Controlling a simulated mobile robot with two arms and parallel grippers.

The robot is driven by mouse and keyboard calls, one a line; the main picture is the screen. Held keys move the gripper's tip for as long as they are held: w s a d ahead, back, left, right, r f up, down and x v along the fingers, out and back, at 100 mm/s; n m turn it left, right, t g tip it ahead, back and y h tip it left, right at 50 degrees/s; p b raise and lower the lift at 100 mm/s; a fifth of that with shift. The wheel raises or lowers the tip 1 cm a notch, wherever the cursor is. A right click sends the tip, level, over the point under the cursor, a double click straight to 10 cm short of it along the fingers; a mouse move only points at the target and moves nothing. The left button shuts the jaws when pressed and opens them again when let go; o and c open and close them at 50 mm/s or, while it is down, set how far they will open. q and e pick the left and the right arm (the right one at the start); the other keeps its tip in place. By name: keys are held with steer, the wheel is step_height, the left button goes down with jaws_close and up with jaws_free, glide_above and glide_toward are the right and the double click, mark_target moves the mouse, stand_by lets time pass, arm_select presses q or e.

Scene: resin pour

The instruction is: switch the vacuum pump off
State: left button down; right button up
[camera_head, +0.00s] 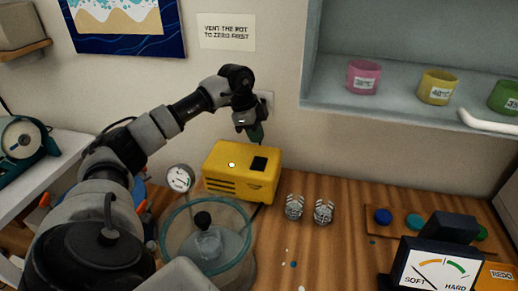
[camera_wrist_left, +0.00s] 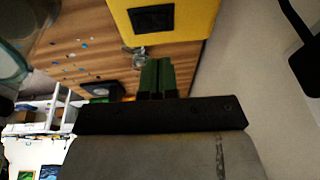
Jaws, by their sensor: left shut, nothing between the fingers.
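The vacuum pump (camera_head: 225,180) is a yellow box on the wooden bench near the back wall. Its top has a black switch patch (camera_head: 259,163) and a small pale lit dot (camera_head: 232,165). My left gripper (camera_head: 257,137) is above and just behind the pump, pointing down, with its green fingers together and empty. In the left wrist view the shut fingers (camera_wrist_left: 156,78) show below the yellow pump (camera_wrist_left: 190,22), which bears a black patch (camera_wrist_left: 152,18). A gap seems to remain between fingers and pump. Which way the switch is set cannot be told. My right gripper is not seen.
A clear round pot (camera_head: 180,255) with a black-knobbed lid stands in front of the pump, beside a dial gauge (camera_head: 180,178). Two small ribbed objects (camera_head: 294,207) stand right of the pump. A soft-hard meter (camera_head: 437,268) is at front right. A shelf (camera_head: 400,105) overhangs the right side.

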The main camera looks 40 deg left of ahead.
mark_target(261, 162)
arm_select(q)
steer(key=x, duration=0.1)
steer(key=p+x, duration=0.1)
steer(key=x, duration=0.1)
steer(key=a+x, duration=0.1)
steer(key=x, duration=0.1)
steer(key=shift+d+f, duration=0.1)
steer(key=shift+f, duration=0.7)
steer(key=shift+f+p, duration=0.3)
steer(key=shift+s+d+r+p, duration=0.1)
steer(key=shift+s+d+p, duration=0.1)
steer(key=shift+s+p, duration=0.35)
steer(key=shift+s+d+r, duration=0.1)
steer(key=shift+r, duration=0.1)
